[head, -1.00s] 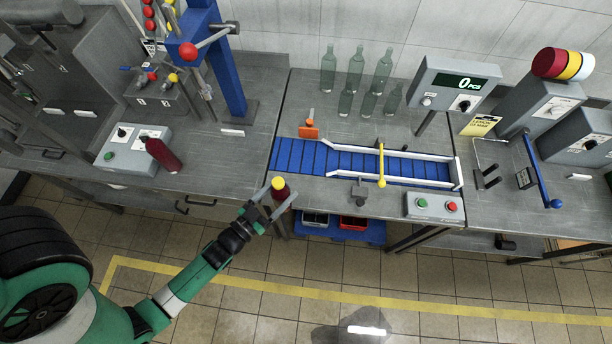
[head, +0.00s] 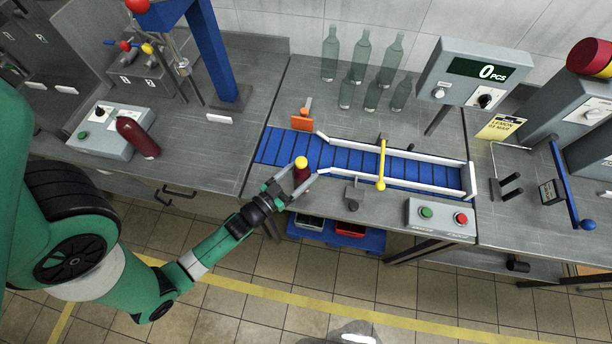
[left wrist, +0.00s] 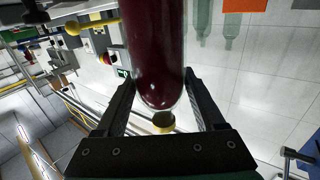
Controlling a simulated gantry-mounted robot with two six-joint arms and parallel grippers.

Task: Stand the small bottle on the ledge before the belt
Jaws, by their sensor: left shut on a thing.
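The small bottle (head: 302,174) is dark red with a yellow cap and looks upright in the head view. My left gripper (head: 292,187) is shut on it, at the table's front edge near the left part of the belt. In the left wrist view the dark red bottle (left wrist: 157,50) stands between the two fingers (left wrist: 160,95), its yellow cap towards the palm. The blue belt (head: 350,160) runs just behind the bottle. The grey ledge (head: 385,204) lies before the belt. Whether the bottle's base touches it is hidden. My right gripper is not in view.
A yellow-knobbed lever (head: 381,170) crosses the belt. A grey bracket (head: 353,197) and a two-button box (head: 440,217) sit on the ledge further right. Several clear green bottles (head: 360,62) stand behind.

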